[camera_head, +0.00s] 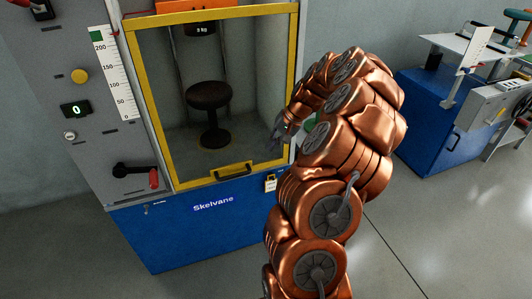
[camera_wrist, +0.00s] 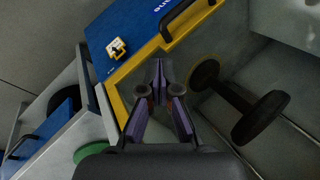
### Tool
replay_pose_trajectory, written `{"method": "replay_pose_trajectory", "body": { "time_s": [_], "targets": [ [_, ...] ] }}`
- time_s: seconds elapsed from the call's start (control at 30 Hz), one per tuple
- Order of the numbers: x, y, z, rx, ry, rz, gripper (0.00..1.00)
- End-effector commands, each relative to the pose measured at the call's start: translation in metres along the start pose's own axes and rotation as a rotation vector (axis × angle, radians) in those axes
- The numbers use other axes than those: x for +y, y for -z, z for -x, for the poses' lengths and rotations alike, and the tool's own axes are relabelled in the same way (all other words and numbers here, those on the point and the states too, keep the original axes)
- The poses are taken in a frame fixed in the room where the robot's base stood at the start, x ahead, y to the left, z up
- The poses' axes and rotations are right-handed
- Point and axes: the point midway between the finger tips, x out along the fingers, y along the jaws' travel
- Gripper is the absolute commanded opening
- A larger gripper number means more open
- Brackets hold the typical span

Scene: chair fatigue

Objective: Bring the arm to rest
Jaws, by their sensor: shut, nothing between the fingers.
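My copper arm rises in the centre right of the head view and bends over toward the test cabinet. My gripper (camera_head: 278,138) hangs in front of the right side of the cabinet's yellow frame (camera_head: 160,120). In the wrist view my gripper (camera_wrist: 160,75) is shut and empty, its dark fingers meeting at the tips. Behind it in that view are the yellow frame (camera_wrist: 130,73) and the stool (camera_wrist: 262,118). I cannot tell exactly how far the fingers are from the cabinet.
The stool (camera_head: 209,97) stands inside the cabinet, above a blue base (camera_head: 180,240). A panel with a red-ended lever (camera_head: 136,172) is at left.

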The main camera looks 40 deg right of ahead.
Motion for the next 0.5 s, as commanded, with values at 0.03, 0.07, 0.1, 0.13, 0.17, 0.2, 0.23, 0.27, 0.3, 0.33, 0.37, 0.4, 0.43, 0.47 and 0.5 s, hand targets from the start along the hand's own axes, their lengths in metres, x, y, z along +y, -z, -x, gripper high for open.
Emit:
{"method": "replay_pose_trajectory", "body": {
  "time_s": [0.03,0.07,0.1,0.13,0.17,0.2,0.23,0.27,0.3,0.33,0.37,0.4,0.43,0.47,0.5],
  "targets": [
    [-0.0001,0.0,0.0042,0.001,0.0,0.001,0.0],
    [-0.0002,-0.0003,0.0059,0.0,0.0,0.001,0.0],
    [-0.0002,-0.0006,0.0078,-0.001,0.0,0.001,0.0],
    [-0.0002,-0.0008,0.0087,-0.002,0.0,0.001,0.0],
    [-0.0002,-0.0008,0.0095,-0.002,0.0,0.001,0.0],
    [-0.0002,-0.0009,0.0101,-0.002,0.0,0.001,0.0],
    [-0.0002,-0.0009,0.0103,-0.002,0.0,0.0,0.0],
    [-0.0002,-0.0008,0.0104,-0.002,0.0,0.0,0.0],
    [-0.0002,-0.0008,0.0104,-0.002,0.0,0.0,0.0],
    [-0.0002,-0.0008,0.0103,-0.002,0.0,0.0,0.0],
    [-0.0001,-0.0007,0.0103,-0.002,0.0,0.0,0.0],
    [-0.0002,-0.0007,0.0103,-0.002,0.0,0.0,0.0],
    [-0.0001,-0.0006,0.0102,-0.002,0.0,0.0,0.0],
    [-0.0002,-0.0006,0.0102,-0.002,0.0,0.001,0.0],
    [-0.0002,-0.0006,0.0102,-0.002,0.0,0.001,0.0]
  ]
}}
